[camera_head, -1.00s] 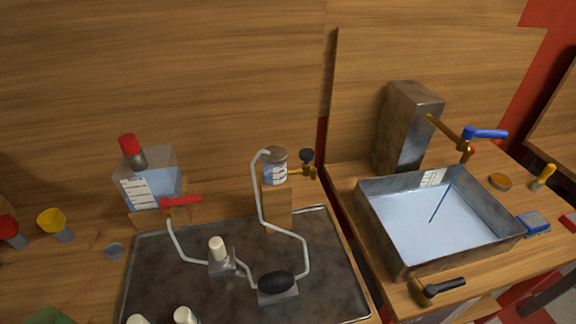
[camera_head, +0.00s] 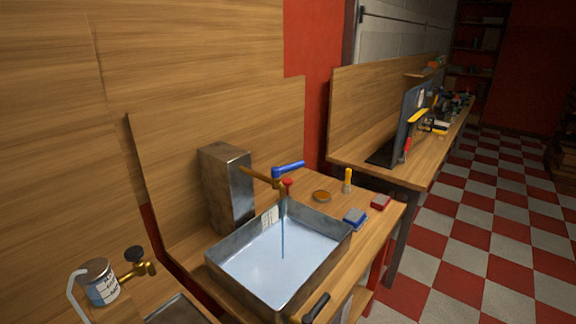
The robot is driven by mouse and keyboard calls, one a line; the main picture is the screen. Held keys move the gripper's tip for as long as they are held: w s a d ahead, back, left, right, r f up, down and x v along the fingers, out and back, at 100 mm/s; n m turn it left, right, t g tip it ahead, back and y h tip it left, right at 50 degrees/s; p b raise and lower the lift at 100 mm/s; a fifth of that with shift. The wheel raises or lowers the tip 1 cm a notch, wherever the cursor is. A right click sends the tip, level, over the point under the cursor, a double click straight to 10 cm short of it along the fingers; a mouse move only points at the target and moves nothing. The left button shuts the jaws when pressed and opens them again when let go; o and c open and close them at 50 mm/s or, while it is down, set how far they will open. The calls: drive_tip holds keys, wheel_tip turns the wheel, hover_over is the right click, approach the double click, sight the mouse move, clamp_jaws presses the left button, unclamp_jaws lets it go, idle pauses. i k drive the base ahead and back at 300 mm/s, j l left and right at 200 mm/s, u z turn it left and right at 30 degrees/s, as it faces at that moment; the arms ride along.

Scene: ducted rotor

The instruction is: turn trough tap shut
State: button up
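The trough (camera_head: 218,277) is a grey metal basin on a wooden bench, holding pale water. Above its far side the trough tap (camera_head: 277,182) has a brass spout pipe and a blue lever (camera_head: 289,169) pointing right. A thin blue stream (camera_head: 282,235) runs from the tap down into the water. A small red part (camera_head: 288,182) sits beside the tap. A black handle (camera_head: 316,307) shows at the trough's near side, partly cut off by the picture's lower edge. My gripper is not in view.
A tall grey metal block (camera_head: 228,185) stands behind the trough. Right of it are an amber dish (camera_head: 321,196), a yellow-handled tool (camera_head: 348,180), a blue sponge-like block (camera_head: 355,216) and a red block (camera_head: 381,202). The checkered floor (camera_head: 470,240) on the right is open.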

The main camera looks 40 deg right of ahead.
sight(276, 171)
drive_tip(key=i+l+z, duration=0.1)
drive_tip(key=l, duration=0.35)
drive_tip(key=i+l+z, duration=0.1)
drive_tip(key=l, duration=0.35)
drive_tip(key=i+l, duration=0.1)
drive_tip(key=l, duration=0.3)
drive_tip(key=l+z, duration=0.1)
drive_tip(key=l, duration=0.35)
drive_tip(key=i+l+z, duration=0.1)
drive_tip(key=l, duration=0.3)
drive_tip(key=i+l+z, duration=0.1)
drive_tip(key=l, duration=0.35)
drive_tip(key=i+l+z, duration=0.1)
drive_tip(key=l, duration=0.3)
drive_tip(key=i+l+z, duration=0.1)
drive_tip(key=l, duration=0.3)
drive_tip(key=i+l+z, duration=0.1)
drive_tip(key=i+l, duration=0.15)
drive_tip(key=l, duration=0.15)
